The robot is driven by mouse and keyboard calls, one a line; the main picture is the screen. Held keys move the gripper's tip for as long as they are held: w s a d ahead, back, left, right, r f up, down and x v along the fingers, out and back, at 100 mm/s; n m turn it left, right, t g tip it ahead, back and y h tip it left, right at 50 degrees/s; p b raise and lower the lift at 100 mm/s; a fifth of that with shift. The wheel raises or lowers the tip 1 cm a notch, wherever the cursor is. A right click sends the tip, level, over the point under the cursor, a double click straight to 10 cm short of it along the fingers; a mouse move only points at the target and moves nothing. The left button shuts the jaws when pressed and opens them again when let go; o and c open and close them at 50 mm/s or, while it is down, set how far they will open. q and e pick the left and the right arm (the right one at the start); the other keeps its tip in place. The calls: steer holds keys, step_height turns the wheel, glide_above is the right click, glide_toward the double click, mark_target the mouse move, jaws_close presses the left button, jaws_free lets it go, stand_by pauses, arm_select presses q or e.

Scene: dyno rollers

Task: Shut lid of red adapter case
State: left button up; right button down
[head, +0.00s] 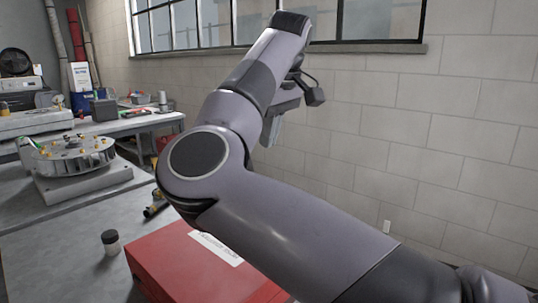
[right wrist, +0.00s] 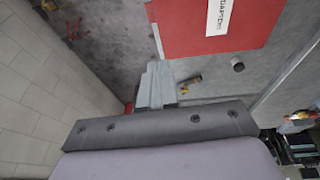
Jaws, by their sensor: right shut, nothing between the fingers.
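The red adapter case (head: 185,262) sits on the grey bench at the bottom of the head view, with a white label on its top. My right arm hides its right part. Its visible top looks flat, with no open gap showing; the hidden side cannot be judged. It also shows at the top of the right wrist view (right wrist: 188,28), cut off by the frame edge. My right gripper (head: 271,132) is raised beyond the case, near the wall, apart from it. Its fingers (right wrist: 155,82) are together and empty. My left gripper is not in view.
A small dark-capped jar (head: 111,242) stands left of the case. A yellow-and-black tool (head: 155,208) lies behind it. A round metal fixture (head: 75,155) stands on a block farther left. The block wall (head: 400,130) rises behind my right arm.

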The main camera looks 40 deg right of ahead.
arm_select(q)
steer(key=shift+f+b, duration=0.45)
steer(key=shift+b, duration=0.05)
arm_select(e)
steer(key=shift+s+d+x, duration=0.1)
steer(key=shift+s+x, duration=0.1)
steer(key=shift+x, duration=1.9)
steer(key=shift+s+d+x, duration=0.1)
steer(key=shift+s+x, duration=0.05)
steer(key=shift+x, duration=1.95)
steer(key=shift+s+d+x, duration=0.15)
steer(key=shift+s+x, duration=0.05)
steer(key=shift+x, duration=1.9)
steer(key=shift+f, duration=0.15)
